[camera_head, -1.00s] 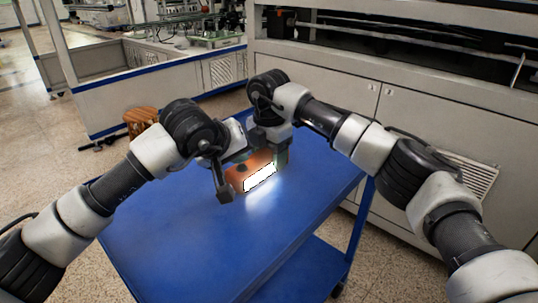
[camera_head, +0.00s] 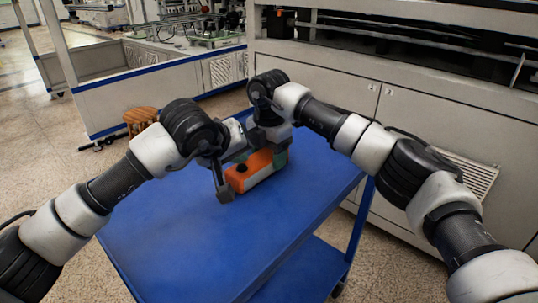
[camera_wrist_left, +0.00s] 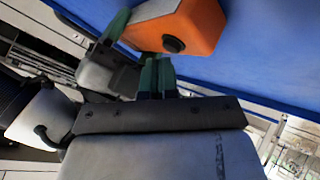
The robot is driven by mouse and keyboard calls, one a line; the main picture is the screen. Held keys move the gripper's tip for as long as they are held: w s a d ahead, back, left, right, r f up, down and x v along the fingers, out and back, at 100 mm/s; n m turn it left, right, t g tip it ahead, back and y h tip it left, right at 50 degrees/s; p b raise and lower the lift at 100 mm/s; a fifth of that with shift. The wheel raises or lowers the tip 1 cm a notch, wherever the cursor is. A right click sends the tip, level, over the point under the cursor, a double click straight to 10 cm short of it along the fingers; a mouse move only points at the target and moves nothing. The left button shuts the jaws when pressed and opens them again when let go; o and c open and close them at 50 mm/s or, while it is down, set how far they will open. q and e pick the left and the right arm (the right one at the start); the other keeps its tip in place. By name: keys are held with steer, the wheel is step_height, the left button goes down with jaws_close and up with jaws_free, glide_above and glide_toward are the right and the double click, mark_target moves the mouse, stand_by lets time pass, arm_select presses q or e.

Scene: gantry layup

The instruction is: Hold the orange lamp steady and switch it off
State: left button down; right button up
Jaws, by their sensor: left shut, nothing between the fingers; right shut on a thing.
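The orange lamp (camera_head: 250,172) lies on the blue cart top, and its white front panel is unlit. It also shows in the left wrist view (camera_wrist_left: 205,22), with a dark round button (camera_wrist_left: 173,44) on its orange end. My right gripper (camera_head: 281,157) is shut on the lamp's far right end. My left gripper (camera_head: 224,192) is shut and empty, close beside the lamp's near left end. In the left wrist view its fingertips (camera_wrist_left: 157,72) are together just short of the button, with a small gap seeming to show.
The blue cart top (camera_head: 190,240) is clear in front of and around the lamp. A grey cabinet machine (camera_head: 420,110) stands behind it on the right. A wooden stool (camera_head: 140,118) is on the floor at the left, beyond the cart.

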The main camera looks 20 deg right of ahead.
mark_target(239, 165)
arm_select(q)
steer(key=shift+r, duration=0.35)
steer(key=shift+r, duration=3)
arm_select(e)
steer(key=o, duration=1.1)
steer(key=shift+r, duration=0.1)
